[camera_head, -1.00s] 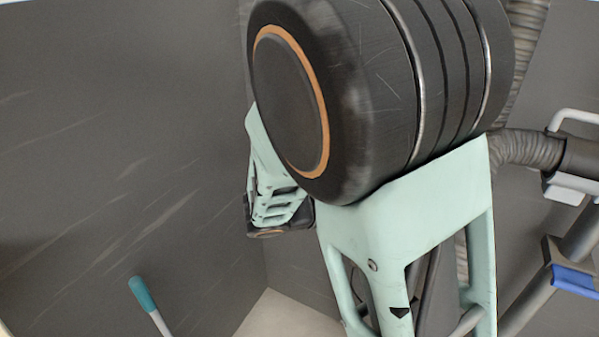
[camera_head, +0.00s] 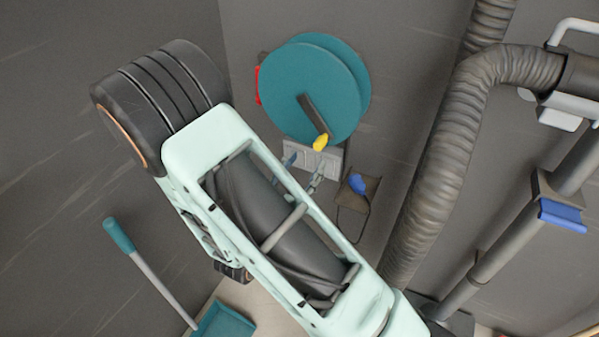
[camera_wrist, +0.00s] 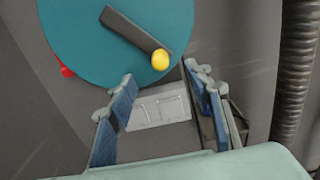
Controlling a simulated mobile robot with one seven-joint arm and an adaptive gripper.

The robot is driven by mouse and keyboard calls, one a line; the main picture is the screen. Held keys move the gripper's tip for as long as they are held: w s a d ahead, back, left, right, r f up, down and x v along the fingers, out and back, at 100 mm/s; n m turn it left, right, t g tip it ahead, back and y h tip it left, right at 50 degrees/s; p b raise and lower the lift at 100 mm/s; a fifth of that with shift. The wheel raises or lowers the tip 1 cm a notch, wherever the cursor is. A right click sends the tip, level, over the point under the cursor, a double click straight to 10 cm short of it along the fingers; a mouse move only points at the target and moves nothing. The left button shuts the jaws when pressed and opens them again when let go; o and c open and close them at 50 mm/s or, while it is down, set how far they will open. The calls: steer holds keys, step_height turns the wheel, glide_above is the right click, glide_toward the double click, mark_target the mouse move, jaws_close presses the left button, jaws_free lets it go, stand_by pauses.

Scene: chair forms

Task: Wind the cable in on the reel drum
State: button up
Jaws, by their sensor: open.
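The teal reel drum (camera_head: 309,92) is mounted on the dark wall, and it fills the top of the wrist view (camera_wrist: 85,45). A dark crank arm (camera_head: 312,115) crosses its face and ends in a yellow knob (camera_head: 320,142), also seen in the wrist view (camera_wrist: 160,59). My gripper (camera_head: 304,170) is just below the knob, open and empty. In the wrist view its blue-padded fingers (camera_wrist: 160,95) are spread apart, with the knob beyond the tips, nearer the right one. A thin dark cable (camera_head: 352,222) appears to hang below a blue piece (camera_head: 357,184).
A pale grey plate (camera_head: 330,158) is on the wall behind my fingers. A ribbed hose (camera_head: 430,165) runs down right of the reel. A red part (camera_head: 257,85) shows behind the drum's left edge. A teal-handled dustpan (camera_head: 225,325) stands low at left.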

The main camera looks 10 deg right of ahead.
mark_target(317, 148)
steer(key=x, duration=0.9)
steer(key=shift+w+d, duration=0.1)
steer(key=c, duration=1)
steer(key=shift+c, duration=0.2)
steer(key=o, duration=0.5)
steer(key=shift+r, duration=0.1)
